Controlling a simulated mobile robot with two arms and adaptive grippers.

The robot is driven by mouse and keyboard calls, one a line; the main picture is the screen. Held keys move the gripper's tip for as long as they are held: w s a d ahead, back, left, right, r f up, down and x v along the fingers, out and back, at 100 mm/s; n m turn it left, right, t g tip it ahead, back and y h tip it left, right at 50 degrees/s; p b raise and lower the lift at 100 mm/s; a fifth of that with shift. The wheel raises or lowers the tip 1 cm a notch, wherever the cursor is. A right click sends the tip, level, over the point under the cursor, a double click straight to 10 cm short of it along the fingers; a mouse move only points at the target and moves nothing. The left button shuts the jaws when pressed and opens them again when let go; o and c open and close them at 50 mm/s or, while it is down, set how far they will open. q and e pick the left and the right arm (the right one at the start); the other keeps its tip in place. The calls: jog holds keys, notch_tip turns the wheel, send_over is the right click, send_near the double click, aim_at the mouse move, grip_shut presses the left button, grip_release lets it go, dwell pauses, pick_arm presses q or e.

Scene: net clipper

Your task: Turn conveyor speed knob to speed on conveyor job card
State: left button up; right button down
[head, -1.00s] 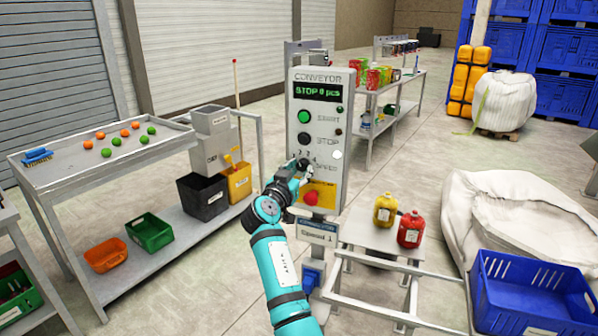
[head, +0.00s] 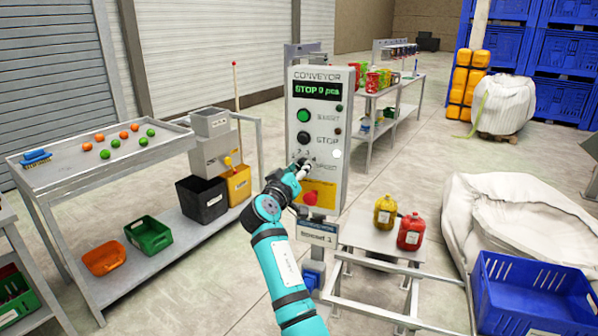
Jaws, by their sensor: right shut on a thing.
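The grey conveyor control panel (head: 298,96) stands upright in the middle of the head view. Its green display (head: 317,89) reads "STOP 0 pcs". The speed knob is on the lower part of the panel, mostly hidden behind my right gripper (head: 303,165), which is shut on it. Small scale digits show just above the gripper; the knob's pointer is hidden. The job card (head: 317,238) hangs below the panel and seems to read "Speed 1", but the print is blurred. My left gripper is out of view.
The green start button (head: 304,116) and black stop button (head: 304,138) sit above the knob. A red button (head: 310,198) on a yellow plate is close below the gripper. Yellow (head: 385,210) and red (head: 411,234) jugs stand at the right on a low platform.

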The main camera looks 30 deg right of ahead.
jog(key=shift+r+n, duration=0.2)
jog(key=shift+n, duration=0.3)
jog(key=c, duration=1.3)
grip_release()
jog(key=o, duration=0.3)
jog(key=shift+w+f, duration=0.1)
jog(key=shift+o, duration=0.2)
jog(key=v, duration=1.2)
jog(key=shift+f, duration=0.1)
